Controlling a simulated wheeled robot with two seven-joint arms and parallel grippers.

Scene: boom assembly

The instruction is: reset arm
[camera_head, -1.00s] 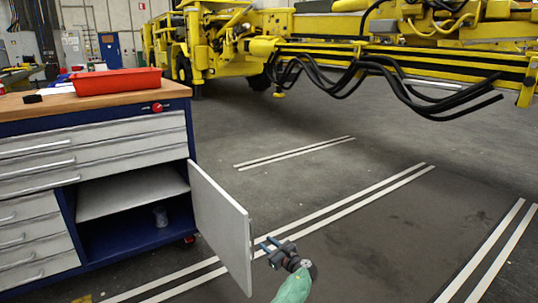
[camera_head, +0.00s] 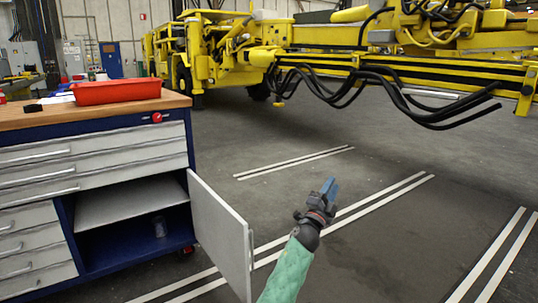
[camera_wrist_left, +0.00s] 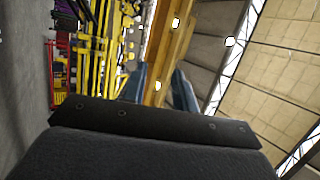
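My left gripper (camera_head: 330,189) is raised in front of the robot, to the right of the cabinet door, and its blue fingers point up. In the left wrist view its two fingers (camera_wrist_left: 160,85) stand apart with nothing between them, so it is open and empty. My green-sleeved left forearm (camera_head: 288,270) comes up from the bottom of the head view. My right gripper is in neither view.
A blue and grey tool cabinet (camera_head: 95,140) stands at left with its door (camera_head: 220,235) swung open. A red tray (camera_head: 117,92) lies on top. A yellow boom machine (camera_head: 400,60) spans the back. The floor at right is clear.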

